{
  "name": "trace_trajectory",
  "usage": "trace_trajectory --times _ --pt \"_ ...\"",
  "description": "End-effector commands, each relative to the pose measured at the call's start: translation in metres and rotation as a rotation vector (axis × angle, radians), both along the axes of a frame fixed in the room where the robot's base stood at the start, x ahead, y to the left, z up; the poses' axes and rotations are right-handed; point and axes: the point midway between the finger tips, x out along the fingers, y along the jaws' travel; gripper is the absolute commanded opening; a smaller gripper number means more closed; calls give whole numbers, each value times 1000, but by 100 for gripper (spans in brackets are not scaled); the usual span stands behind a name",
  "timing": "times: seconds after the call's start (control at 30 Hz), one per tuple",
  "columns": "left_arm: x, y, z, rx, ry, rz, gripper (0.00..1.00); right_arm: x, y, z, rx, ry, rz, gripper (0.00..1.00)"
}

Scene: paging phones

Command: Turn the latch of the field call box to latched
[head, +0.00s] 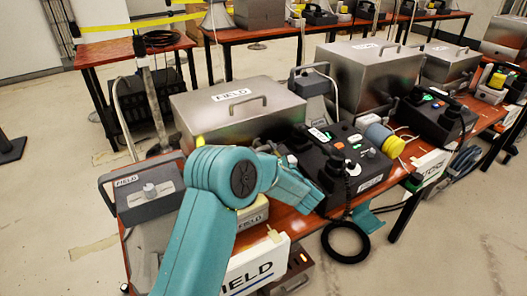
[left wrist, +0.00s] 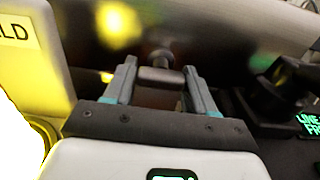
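The field call box (head: 225,118) is the large grey metal box with a FIELD label and a top handle, on the near table. My left arm reaches across to its front right side. My left gripper (left wrist: 160,82) points at a dark metal face in the left wrist view. Its two fingers stand at either end of a short dark bar on a stem, the latch (left wrist: 160,76), and appear to touch it. The latch is hidden in the head view. My right gripper is not clearly seen.
A black phone console (head: 340,165) with lit keys stands right of the box, close to my left arm. A grey FIELD unit (head: 148,195) stands at the left. Cables and yellow reels lie to the right. More tables stand behind.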

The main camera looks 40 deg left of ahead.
Motion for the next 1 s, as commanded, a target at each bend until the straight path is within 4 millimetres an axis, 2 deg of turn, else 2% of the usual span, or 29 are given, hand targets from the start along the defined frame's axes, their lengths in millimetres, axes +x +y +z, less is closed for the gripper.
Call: trace_trajectory --times 0.27,0.47,1.0 --pt "0 0 -1 -3 -9 0 25 0 0 -3 0 0 0 0" --pt "0 0 -4 -20 -71 0 25 0 0 -16 0 0 0 0" --pt "2 -1 -7 -148 -516 -1 25 0 0 -94 0 0 0 0"
